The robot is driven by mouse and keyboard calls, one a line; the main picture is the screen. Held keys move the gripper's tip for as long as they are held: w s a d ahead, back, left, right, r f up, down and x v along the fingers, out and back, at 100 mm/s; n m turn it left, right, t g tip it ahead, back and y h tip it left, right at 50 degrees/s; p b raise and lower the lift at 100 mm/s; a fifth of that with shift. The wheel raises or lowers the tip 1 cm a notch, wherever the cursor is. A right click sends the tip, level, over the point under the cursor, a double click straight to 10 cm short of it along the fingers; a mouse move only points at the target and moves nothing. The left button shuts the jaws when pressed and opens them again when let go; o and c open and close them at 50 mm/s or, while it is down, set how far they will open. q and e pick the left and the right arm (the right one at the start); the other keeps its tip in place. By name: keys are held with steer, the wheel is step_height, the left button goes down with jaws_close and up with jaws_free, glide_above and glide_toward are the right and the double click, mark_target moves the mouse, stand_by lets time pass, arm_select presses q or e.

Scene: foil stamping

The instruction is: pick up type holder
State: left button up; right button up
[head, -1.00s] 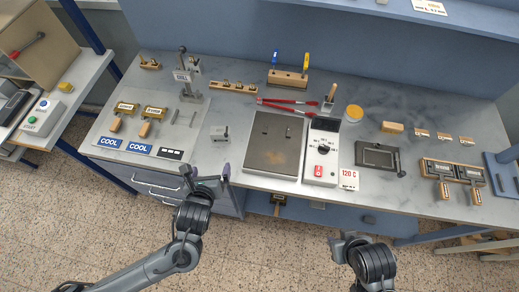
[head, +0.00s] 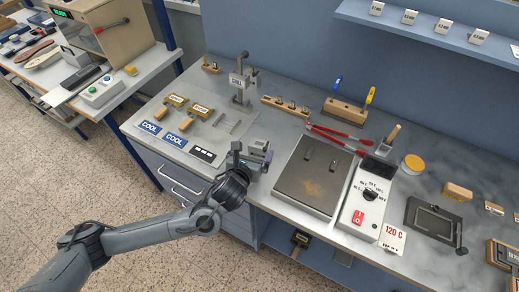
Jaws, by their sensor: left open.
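Two brass holders with wooden handles lie side by side at the left of the bench, a left one (head: 174,100) and a right one (head: 202,110). They sit behind blue COOL labels. Part of another brass, wood-handled piece (head: 505,255) shows at the right edge. My left gripper (head: 250,163) is open over the bench's front edge, to the right of and nearer than the two holders. A small grey metal block (head: 259,146) shows right at its fingers; I cannot tell whether they touch it. My right gripper is out of view.
A lever stand (head: 240,85) rises behind the holders. Red tongs (head: 335,138) lie behind the plate. A blue shelf (head: 430,35) overhangs the back.

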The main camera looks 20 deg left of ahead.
mark_target(258, 150)
arm_select(q)
steer(key=shift+w+d+f, duration=0.1)
steer(key=shift+w+f, duration=0.25)
steer(key=x, duration=0.2)
steer(key=b+x, duration=0.1)
steer(key=x, duration=0.1)
steer(key=shift+s+d+f, duration=0.2)
steer(key=shift+d+f, duration=0.05)
steer(key=shift+f, duration=0.05)
steer(key=shift+w, duration=0.3)
steer(key=c, duration=1.4)
steer(key=shift+c, duration=0.2)
steer(key=shift+r, duration=0.2)
